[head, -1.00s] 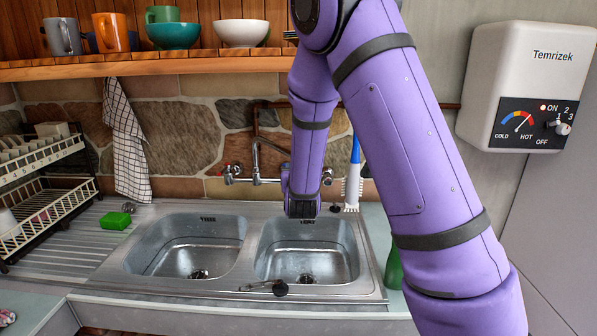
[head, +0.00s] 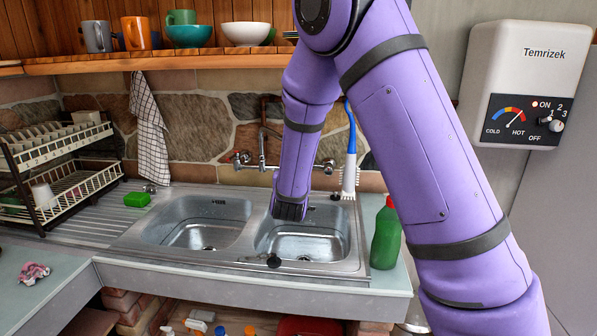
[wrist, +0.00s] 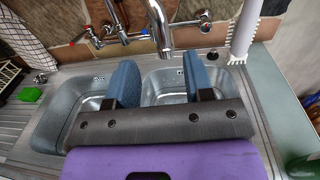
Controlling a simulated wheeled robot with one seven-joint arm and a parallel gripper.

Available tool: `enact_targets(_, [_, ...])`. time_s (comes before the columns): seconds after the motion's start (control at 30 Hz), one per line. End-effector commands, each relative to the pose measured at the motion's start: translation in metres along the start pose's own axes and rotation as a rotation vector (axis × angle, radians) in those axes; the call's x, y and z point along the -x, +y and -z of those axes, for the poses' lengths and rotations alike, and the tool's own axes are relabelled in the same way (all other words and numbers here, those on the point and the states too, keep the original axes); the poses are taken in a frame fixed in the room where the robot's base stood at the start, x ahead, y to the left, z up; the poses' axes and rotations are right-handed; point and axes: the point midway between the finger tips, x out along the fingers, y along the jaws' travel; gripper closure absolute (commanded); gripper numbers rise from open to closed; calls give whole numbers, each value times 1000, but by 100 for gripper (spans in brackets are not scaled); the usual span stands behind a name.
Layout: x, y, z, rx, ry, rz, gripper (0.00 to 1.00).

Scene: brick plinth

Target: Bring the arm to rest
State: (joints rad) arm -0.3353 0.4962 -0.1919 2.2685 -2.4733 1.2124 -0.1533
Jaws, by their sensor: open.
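My purple arm reaches down from the top of the head view. My gripper (head: 289,210) is over the right basin (head: 338,228) of the steel sink, and its fingers are hard to make out there. In the wrist view my gripper (wrist: 165,84) shows two blue-grey fingers spread apart with nothing between them. The tap (wrist: 158,25) stands just beyond the fingers at the wall. The left basin (wrist: 72,115) lies to the left.
A green bottle (head: 386,236) stands right of the sink, near my arm. A white brush (head: 349,172) stands behind the right basin. A dish rack (head: 70,175) and green sponge (head: 137,199) are at left. A shelf (head: 180,62) with crockery hangs above. A heater (head: 525,80) is at right.

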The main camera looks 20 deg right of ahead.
Motion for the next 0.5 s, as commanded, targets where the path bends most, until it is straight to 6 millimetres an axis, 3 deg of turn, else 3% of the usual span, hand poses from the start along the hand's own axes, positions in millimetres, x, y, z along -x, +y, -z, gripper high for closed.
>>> enact_targets(0.5, [1, -5, -5, -16, -1, 21, 53])
